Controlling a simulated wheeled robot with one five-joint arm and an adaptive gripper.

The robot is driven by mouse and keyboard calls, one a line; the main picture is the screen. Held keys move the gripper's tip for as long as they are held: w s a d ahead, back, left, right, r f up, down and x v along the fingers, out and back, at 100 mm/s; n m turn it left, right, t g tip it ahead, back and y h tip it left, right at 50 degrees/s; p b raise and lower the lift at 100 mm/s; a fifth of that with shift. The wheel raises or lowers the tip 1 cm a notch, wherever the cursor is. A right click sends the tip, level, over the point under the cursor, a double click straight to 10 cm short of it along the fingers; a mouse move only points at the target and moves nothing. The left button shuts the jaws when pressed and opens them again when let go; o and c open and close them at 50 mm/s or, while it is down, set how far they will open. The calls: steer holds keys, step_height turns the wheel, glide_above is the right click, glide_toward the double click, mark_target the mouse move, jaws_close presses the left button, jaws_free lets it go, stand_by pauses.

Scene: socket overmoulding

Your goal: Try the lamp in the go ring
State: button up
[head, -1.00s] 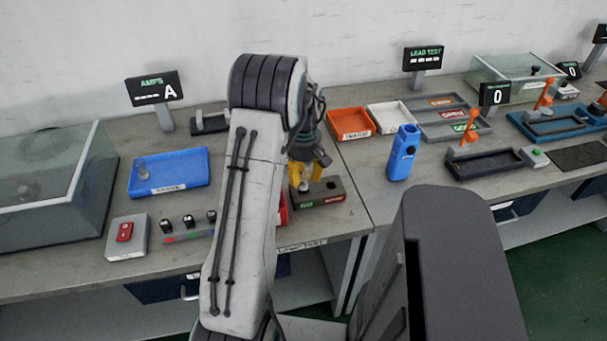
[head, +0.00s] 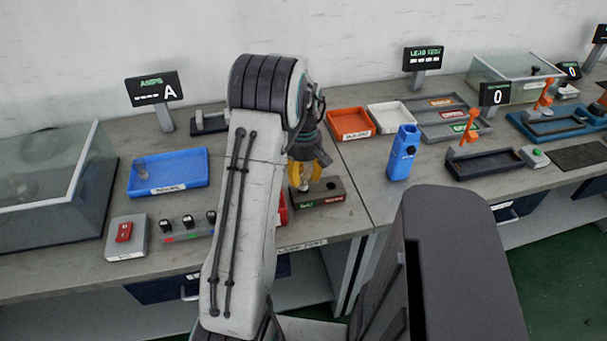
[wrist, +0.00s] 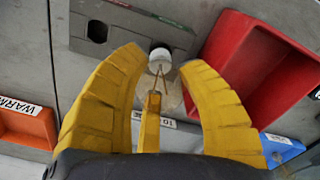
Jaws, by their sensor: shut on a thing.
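My gripper (head: 308,178) has yellow fingers and is shut on a small lamp. In the wrist view, the lamp's white end (wrist: 160,57) shows past the fingertips, with its clear glass body partly behind them. The grey gauge block (head: 334,191) has a green GO label on its left and a red label on its right. The lamp is over or beside the left, green-labelled part. In the wrist view, the block (wrist: 120,38) shows one open dark hole; the lamp end overlaps the block's edge. I cannot tell whether it touches or enters the go ring.
A red bin (wrist: 245,65) stands close beside the block. A blue tray (head: 168,187) with a clear item lies left. An orange tray (head: 351,137), a white tray (head: 391,118) and an upright blue holder (head: 403,155) stand right. The AMPS display (head: 153,88) is behind.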

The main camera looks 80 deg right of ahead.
steer(key=shift+f+b, duration=1.2)
steer(key=shift+f, duration=0.3)
stand_by(0.8)
steer(key=shift+r, duration=0.25)
stand_by(0.6)
steer(key=shift+r+p, duration=1.1)
steer(key=shift+r, duration=0.15)
steer(key=shift+r, duration=0.1)
steer(key=shift+r+p, duration=2.25)
steer(key=shift+r, duration=0.7)
